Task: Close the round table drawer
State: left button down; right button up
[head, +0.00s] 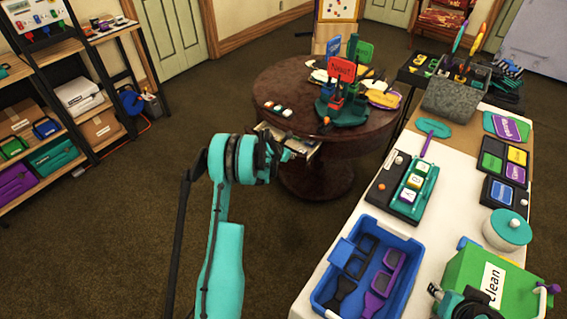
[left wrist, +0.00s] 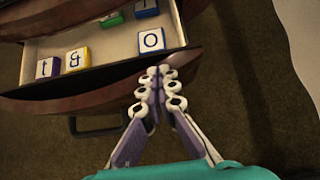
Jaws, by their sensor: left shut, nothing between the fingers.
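The round table (head: 322,100) is dark brown and stands at the middle back. Its drawer (head: 272,131) is pulled out on the near side, partly hidden by my left arm. In the left wrist view the drawer front (left wrist: 60,103) is a curved brown panel with a dark handle (left wrist: 97,130) below. Several letter blocks lie inside. My left gripper (left wrist: 160,78) is shut and empty, its fingertips at the right end of the drawer front; whether they touch is unclear. In the head view the left gripper (head: 296,150) is beside the drawer. The right gripper (head: 448,294) shows only partly at bottom right.
Signs and trays (head: 344,112) stand on the round table top. The white table (head: 337,226) at right holds a blue bin (head: 322,293), a green box (head: 475,270) and button panels. Shelves (head: 62,125) stand at left. Carpet is clear between shelves and round table.

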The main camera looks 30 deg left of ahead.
pick_arm(q)
jog(key=w, duration=0.8)
jog(key=shift+w+d, duration=0.25)
jog(key=shift+d, duration=0.1)
